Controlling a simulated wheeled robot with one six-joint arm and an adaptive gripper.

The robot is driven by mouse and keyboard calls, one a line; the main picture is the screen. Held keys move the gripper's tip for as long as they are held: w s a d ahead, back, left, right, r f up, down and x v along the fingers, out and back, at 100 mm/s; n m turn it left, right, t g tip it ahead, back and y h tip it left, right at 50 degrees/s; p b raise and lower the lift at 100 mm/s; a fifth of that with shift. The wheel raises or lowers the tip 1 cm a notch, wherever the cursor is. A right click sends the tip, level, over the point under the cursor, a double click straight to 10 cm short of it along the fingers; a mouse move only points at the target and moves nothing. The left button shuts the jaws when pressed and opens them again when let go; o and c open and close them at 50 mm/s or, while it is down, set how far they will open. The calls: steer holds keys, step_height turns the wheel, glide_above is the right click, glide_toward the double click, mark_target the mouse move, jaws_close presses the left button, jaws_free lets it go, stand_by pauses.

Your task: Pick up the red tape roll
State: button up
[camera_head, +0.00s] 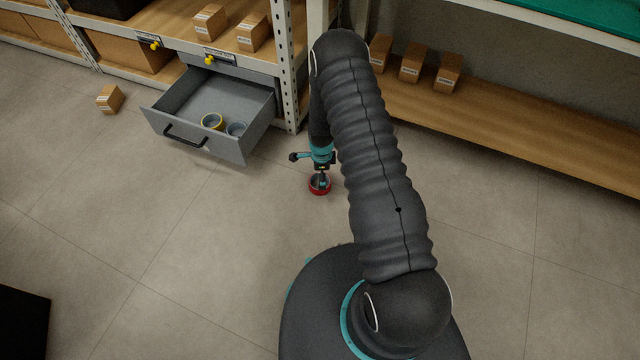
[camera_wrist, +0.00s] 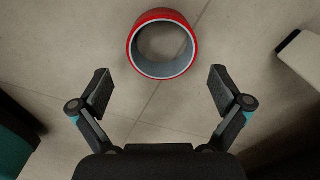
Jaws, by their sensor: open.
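The red tape roll (camera_head: 314,190) lies flat on the floor, below my gripper in the head view. In the wrist view the roll (camera_wrist: 137,52) shows as a red ring with a grey inside, ahead of the fingertips at the top centre. My gripper (camera_wrist: 160,88) is open and empty, its two fingers spread wide to either side of the roll's near edge. In the head view my gripper (camera_head: 321,176) is small and appears right over the roll, partly covering it. Its height above the floor cannot be told exactly.
An open grey drawer (camera_head: 160,122) with a yellow tape roll (camera_head: 212,114) and a blue-grey roll (camera_head: 236,123) stands left of my arm. A small box (camera_head: 110,98) lies on the floor. A shelf post (camera_head: 289,70) stands behind. The floor around the red roll is clear.

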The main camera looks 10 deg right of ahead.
steer(key=shift+w+f, duration=0.1)
steer(key=shift+f, duration=2.55)
steer(key=shift+c, duration=0.3)
steer(key=c, duration=1)
